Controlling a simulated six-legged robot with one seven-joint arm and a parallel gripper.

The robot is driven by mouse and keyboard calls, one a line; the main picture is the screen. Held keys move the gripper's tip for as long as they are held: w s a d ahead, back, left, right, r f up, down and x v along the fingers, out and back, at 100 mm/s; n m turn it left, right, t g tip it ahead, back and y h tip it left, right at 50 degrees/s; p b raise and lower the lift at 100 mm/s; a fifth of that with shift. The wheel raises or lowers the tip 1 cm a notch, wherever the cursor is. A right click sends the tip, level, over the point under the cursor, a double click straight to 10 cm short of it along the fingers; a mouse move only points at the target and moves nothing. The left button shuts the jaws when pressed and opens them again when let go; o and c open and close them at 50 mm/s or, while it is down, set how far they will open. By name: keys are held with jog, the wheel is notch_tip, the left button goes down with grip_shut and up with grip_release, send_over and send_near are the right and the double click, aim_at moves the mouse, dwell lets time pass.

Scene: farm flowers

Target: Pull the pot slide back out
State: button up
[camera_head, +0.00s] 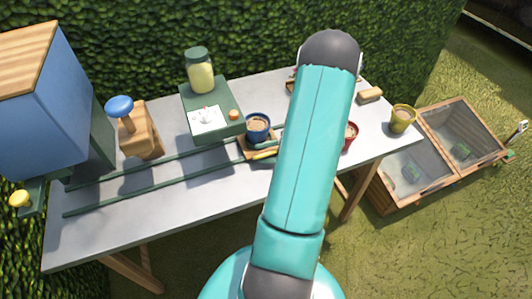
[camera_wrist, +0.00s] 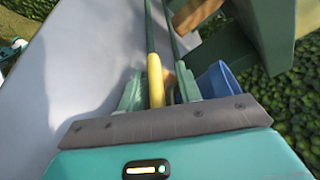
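The pot slide (camera_head: 247,151) is a small wooden tray at the right end of two green rails (camera_head: 155,184) on the grey table. A blue pot (camera_head: 257,124) filled with brown soil stands on it, and a yellow handle bar (camera_head: 265,154) runs along its front. In the wrist view my gripper (camera_wrist: 158,92) is open, with one green finger on each side of the yellow handle (camera_wrist: 155,80). A gap shows between handle and right finger. The blue pot (camera_wrist: 217,81) is just right of the fingers. In the head view my arm hides the gripper.
A blue box-shaped station (camera_head: 50,100) stands at the rails' left end. A wooden stand with a blue knob (camera_head: 119,107) and a green unit with a jar (camera_head: 200,76) line the back. A red pot (camera_head: 349,135) and yellow pot (camera_head: 402,119) stand right. The table's front left is clear.

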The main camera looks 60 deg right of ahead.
jog(key=shift+r, duration=0.35)
jog(key=shift+o, duration=1.3)
jog(key=r, duration=0.4)
jog(key=shift+s+a, duration=0.3)
jog(key=s+a+r, duration=0.1)
jog(key=a+r, duration=0.1)
jog(key=r, duration=0.1)
jog(key=s+a+r, duration=0.1)
jog(key=shift+s+a+r, duration=0.2)
jog(key=shift+s+r, duration=0.1)
jog(key=shift+r, duration=0.05)
jog(key=shift+c, duration=1.3)
jog(key=s+a+r, duration=0.3)
jog(key=s+a, duration=0.2)
jog(key=a, duration=0.2)
jog(key=shift+s+r, duration=0.3)
